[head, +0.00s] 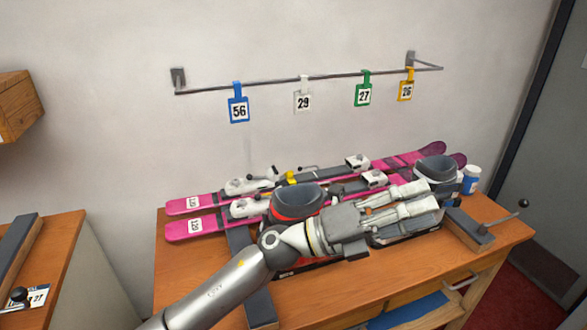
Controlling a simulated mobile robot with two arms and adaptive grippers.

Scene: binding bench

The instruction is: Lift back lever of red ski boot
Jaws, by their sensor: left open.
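The red ski boot (284,214) stands on the bench with its dark grey cuff opening (298,195) facing up. Only a strip of red shows, as my left arm crosses in front of it and covers most of its shell. Its back lever cannot be made out. My left gripper (432,197) is open and points right, past the red boot. Its fingers are in front of a second boot (436,167) with a dark grey cuff and hide much of it. Contact between the fingers and that boot cannot be told. My right gripper is not in view.
Two pink skis (208,203) with white bindings lie along the back of the bench (510,232). A blue-and-white jar (470,181) stands at the right, near a dark bar (468,229) with a rod handle. Numbered tags hang from a wall rail (270,83).

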